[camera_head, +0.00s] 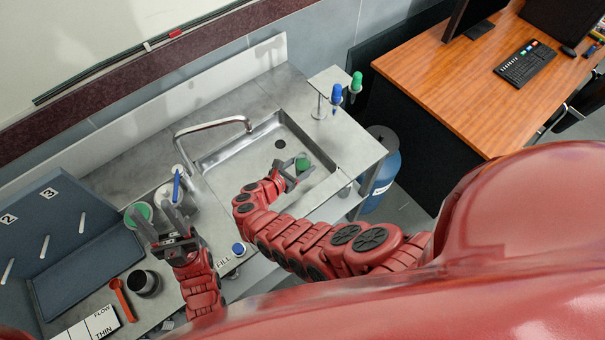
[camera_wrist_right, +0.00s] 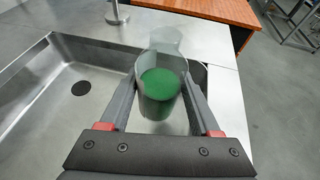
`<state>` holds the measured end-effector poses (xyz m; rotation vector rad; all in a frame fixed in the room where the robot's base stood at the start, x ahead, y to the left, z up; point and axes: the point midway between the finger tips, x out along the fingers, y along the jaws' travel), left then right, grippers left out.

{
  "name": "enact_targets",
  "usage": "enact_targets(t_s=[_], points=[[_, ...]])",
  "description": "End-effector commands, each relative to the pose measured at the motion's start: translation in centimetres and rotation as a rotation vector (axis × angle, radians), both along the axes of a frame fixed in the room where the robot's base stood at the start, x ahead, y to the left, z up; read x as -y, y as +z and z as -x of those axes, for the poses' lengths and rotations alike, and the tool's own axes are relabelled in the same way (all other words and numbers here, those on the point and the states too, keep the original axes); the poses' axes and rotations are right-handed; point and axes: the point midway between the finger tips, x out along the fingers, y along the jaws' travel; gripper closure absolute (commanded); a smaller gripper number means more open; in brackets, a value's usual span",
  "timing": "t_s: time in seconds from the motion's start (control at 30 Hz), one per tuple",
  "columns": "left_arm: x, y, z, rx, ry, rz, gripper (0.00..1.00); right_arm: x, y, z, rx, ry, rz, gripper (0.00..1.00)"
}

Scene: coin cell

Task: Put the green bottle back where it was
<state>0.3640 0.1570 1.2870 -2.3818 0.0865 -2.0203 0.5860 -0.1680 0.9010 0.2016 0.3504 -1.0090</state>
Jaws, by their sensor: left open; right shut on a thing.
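The green bottle (camera_head: 302,164) is over the right part of the sink, between the fingers of my right gripper (camera_head: 290,175). In the right wrist view the bottle (camera_wrist_right: 160,88) looks like a clear vessel with green inside, upright between both fingers near the sink's right rim. My right gripper is shut on it. I cannot tell its exact height above the sink floor. My left gripper (camera_head: 153,215) is open and empty over the counter, beside a green-ringed container (camera_head: 140,211) at the left.
The steel sink (camera_head: 225,160) has a drain and a curved faucet (camera_head: 215,125). A dark cup (camera_head: 145,283), an orange spoon (camera_head: 122,300), a small blue-capped item (camera_head: 239,249) and a blue numbered rack (camera_head: 60,220) are at left.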

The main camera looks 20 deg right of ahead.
Motion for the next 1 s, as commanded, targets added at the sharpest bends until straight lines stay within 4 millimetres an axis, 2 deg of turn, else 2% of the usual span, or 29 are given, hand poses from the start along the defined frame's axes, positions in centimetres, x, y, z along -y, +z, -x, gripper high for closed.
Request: enact_targets(t_s=[0.17,0.23,0.37,0.6,1.0], points=[[0.0,-0.4,0.0,0.000,0.000,0.000,0.50,0.1,-1.2,0.0,0.002,-0.004,0.001,1.00],[0.0,-1.3,0.0,0.000,0.000,0.000,0.50,0.2,-2.3,0.1,0.000,-0.004,0.002,1.00],[0.0,-1.7,0.0,0.000,0.000,0.000,0.50,0.2,-2.9,0.1,-0.001,-0.004,0.002,1.00],[0.0,-4.7,0.0,0.000,0.000,0.000,0.50,0.1,-5.9,0.0,0.002,-0.004,0.002,1.00],[0.0,-4.9,0.0,0.000,0.000,0.000,0.50,0.2,-6.3,0.1,0.001,-0.007,0.001,1.00]])
